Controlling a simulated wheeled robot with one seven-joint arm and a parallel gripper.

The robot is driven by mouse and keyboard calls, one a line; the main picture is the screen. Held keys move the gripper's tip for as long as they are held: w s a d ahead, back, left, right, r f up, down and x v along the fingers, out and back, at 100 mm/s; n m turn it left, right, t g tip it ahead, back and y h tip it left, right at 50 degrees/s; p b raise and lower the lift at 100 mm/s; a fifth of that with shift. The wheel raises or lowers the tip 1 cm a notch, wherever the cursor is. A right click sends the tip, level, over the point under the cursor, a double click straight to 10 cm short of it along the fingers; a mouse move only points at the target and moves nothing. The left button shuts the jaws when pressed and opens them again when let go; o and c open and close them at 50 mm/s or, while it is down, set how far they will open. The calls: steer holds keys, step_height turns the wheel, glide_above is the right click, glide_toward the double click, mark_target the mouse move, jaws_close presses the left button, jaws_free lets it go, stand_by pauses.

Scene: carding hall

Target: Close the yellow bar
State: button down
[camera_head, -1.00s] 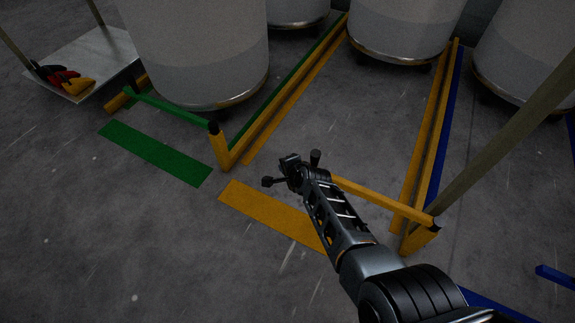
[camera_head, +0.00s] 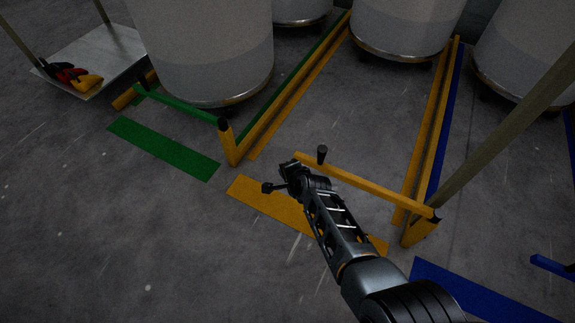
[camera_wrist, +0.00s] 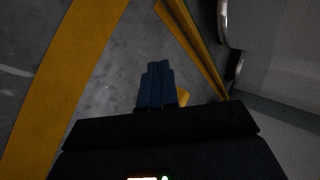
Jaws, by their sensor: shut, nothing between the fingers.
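The yellow bar (camera_head: 370,187) runs from a yellow post (camera_head: 418,228) at right to a free end at upper left in the head view. That end is apart from the left yellow post (camera_head: 228,145). A dark upright knob (camera_head: 322,154) shows at the bar near its free end. My gripper (camera_head: 268,188) is shut and empty, just left of and nearer than the free end. I cannot tell whether it touches the bar. In the wrist view the shut fingers (camera_wrist: 157,85) are over grey floor, with a small yellow piece beside them, mostly hidden.
Yellow floor rails (camera_head: 425,140) run back from the posts. A yellow floor strip (camera_head: 262,203) lies under my arm. A green bar (camera_head: 180,104) spans the left bay. Large pale cans (camera_head: 205,50) stand behind. A slanted pole (camera_head: 505,130) rises at right. The left foreground floor is clear.

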steer(key=s+a+r+p, duration=0.3)
steer(key=s+r+p, duration=0.2)
steer(key=p, duration=0.1)
steer(key=shift+s, duration=0.15)
